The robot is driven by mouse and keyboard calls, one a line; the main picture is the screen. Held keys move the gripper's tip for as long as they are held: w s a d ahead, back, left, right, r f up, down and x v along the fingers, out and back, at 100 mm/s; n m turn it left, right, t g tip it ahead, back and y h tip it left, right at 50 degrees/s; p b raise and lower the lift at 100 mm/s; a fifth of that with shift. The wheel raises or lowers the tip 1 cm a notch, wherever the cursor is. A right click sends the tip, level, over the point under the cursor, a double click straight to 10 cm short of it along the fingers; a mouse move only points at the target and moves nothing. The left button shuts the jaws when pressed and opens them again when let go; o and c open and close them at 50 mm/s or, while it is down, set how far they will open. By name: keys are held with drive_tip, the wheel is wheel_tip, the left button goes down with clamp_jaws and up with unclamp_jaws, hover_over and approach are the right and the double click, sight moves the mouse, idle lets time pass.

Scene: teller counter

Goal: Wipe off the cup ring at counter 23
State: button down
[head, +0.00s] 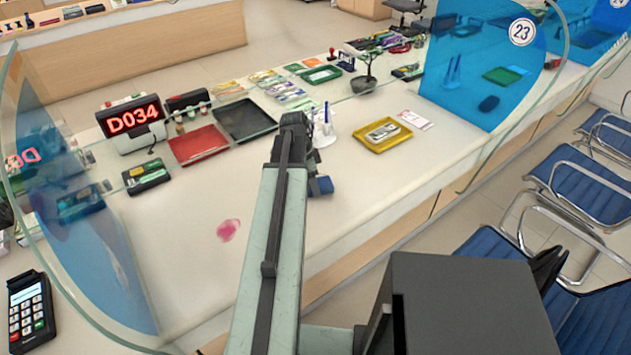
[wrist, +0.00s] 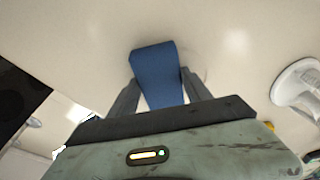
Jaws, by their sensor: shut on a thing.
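My gripper (wrist: 158,82) is shut on a blue pad (wrist: 155,66), maybe a sponge or folded cloth, with a finger at each side. In the head view the blue pad (head: 321,186) shows just right of my arm, at the white counter (head: 370,190). A faint curved mark (wrist: 206,72), possibly the cup ring, shows on the counter right beside the pad in the wrist view; the pad may cover part of it. I cannot tell whether the pad touches the surface. The number 23 sign (head: 522,32) is on the blue glass divider.
A pink stain (head: 228,230) lies left of my arm. A yellow tray (head: 383,135), a white pen stand (head: 325,135), a red tray (head: 198,145) and a black tray (head: 245,120) stand farther back. Glass dividers bound both sides. The counter's front strip is clear.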

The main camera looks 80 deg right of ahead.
drive_tip(key=shift+w+a, duration=1.2)
drive_tip(key=shift+w, duration=0.05)
drive_tip(key=shift+w+d, duration=1)
drive_tip(key=shift+d, duration=0.15)
drive_tip(key=shift+s+d, duration=1.15)
drive_tip(key=shift+s, duration=0.25)
drive_tip(key=shift+s+d+r, duration=0.1)
drive_tip(key=shift+s+d, duration=2.4)
drive_tip(key=shift+s, duration=0.1)
drive_tip(key=shift+f, duration=0.2)
drive_tip(key=shift+w+a+r, duration=0.15)
drive_tip(key=shift+w+a, duration=1.15)
drive_tip(key=shift+w, duration=0.05)
drive_tip(key=shift+w+a, duration=2.5)
drive_tip(key=shift+w, duration=0.2)
